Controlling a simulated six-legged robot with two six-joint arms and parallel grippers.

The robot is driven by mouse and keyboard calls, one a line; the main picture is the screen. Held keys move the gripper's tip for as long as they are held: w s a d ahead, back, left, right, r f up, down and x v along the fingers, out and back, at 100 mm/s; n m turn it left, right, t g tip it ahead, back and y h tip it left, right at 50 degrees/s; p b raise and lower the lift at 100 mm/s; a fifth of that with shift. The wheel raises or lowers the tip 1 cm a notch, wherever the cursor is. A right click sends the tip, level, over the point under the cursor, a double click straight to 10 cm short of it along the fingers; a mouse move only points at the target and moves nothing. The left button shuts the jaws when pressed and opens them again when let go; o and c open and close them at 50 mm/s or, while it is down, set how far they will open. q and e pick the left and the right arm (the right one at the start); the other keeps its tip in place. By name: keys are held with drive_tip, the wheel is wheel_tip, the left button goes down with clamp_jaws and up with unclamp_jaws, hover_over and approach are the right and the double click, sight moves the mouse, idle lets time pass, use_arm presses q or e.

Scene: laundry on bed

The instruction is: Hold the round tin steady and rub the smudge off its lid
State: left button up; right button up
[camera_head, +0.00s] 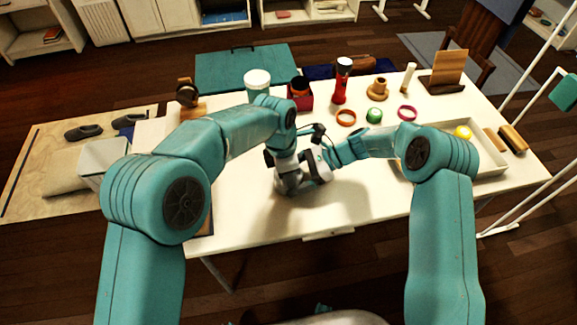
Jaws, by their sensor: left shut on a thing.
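My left gripper (289,184) reaches in from the left and points down at the middle of the white table (250,212). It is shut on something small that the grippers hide. My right gripper (316,164) comes in from the right and is close against the left one; its fingers are too overlapped to tell open from shut. I cannot make out the round tin or a smudge on a lid; the two grippers cover the spot between them.
Along the back stand a white-lidded jar (257,78), a red flashlight (341,82), a wooden spool (377,89) and a green round item (374,115). A shallow white tray (490,163) with a yellow ball (462,132) lies right. The table front is clear.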

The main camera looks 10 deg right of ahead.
use_arm(q)
drive_tip(key=shift+r, duration=3.8)
use_arm(e)
drive_tip(key=o, duration=0.6)
drive_tip(key=v, duration=1.2)
